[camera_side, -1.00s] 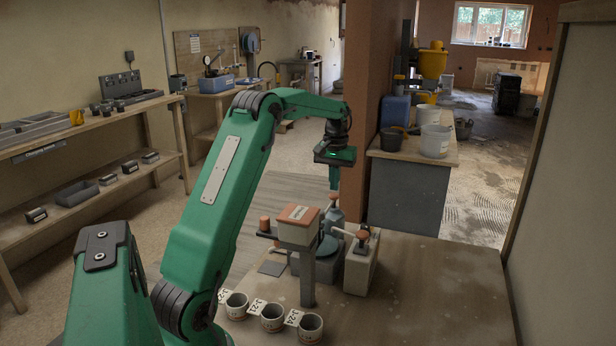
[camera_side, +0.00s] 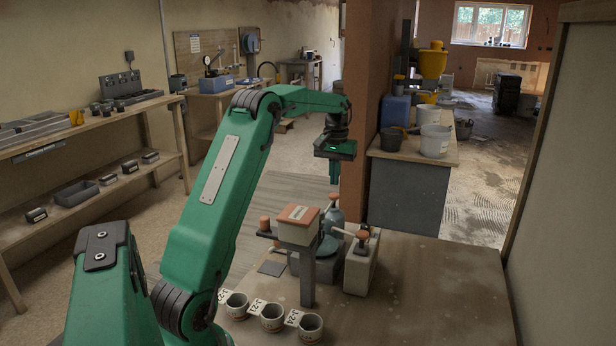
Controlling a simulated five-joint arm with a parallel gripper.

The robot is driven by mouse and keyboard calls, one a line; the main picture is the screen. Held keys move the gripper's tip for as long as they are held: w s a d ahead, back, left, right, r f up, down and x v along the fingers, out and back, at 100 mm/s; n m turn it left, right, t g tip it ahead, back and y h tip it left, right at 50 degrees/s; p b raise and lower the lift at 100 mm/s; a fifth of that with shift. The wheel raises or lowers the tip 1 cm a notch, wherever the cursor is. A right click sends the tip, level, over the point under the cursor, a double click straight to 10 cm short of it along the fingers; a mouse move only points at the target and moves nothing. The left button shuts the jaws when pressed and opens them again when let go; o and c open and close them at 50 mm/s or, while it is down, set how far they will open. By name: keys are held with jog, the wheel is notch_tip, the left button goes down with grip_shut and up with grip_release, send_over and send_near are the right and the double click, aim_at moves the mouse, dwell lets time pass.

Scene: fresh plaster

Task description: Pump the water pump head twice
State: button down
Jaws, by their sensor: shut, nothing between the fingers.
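My gripper (camera_side: 335,180) is shut and empty, pointing down. It hangs just above the orange pump head (camera_side: 333,197) of a blue-grey bottle (camera_side: 332,216), with a small gap between them in this view. Another orange pump head (camera_side: 362,236) sits on a pale square container (camera_side: 358,268) to the right. A third orange head (camera_side: 265,223) shows at the left, partly behind a post-mounted box. I cannot read labels that tell which head is the water pump's.
A box with an orange top (camera_side: 298,213) stands on a grey post in front of the pumps. Several tagged cups (camera_side: 272,317) line the table's front. The table's right part (camera_side: 430,290) is clear. A brown pillar (camera_side: 368,100) rises behind my gripper.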

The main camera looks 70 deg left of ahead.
jog(key=shift+r, duration=2.2)
jog(key=s+d+r+m+t, duration=0.1)
jog(key=s+d+r+m, duration=0.2)
jog(key=d, duration=0.7)
jog(key=s+d+r+m+t, duration=0.1)
jog(key=s+d+r, duration=0.3)
jog(key=d, duration=0.6)
jog(key=s+d+f+m+t, duration=0.1)
jog(key=s+d+f+m, duration=0.1)
jog(key=s+d, duration=0.4)
jog(key=s+d+f+m+t, duration=0.2)
jog(key=s+d+f+m, duration=0.1)
jog(key=s+d, duration=0.4)
jog(key=shift+s+f+t, duration=0.3)
jog(key=shift+s+f, duration=0.4)
jog(key=shift+s, duration=0.55)
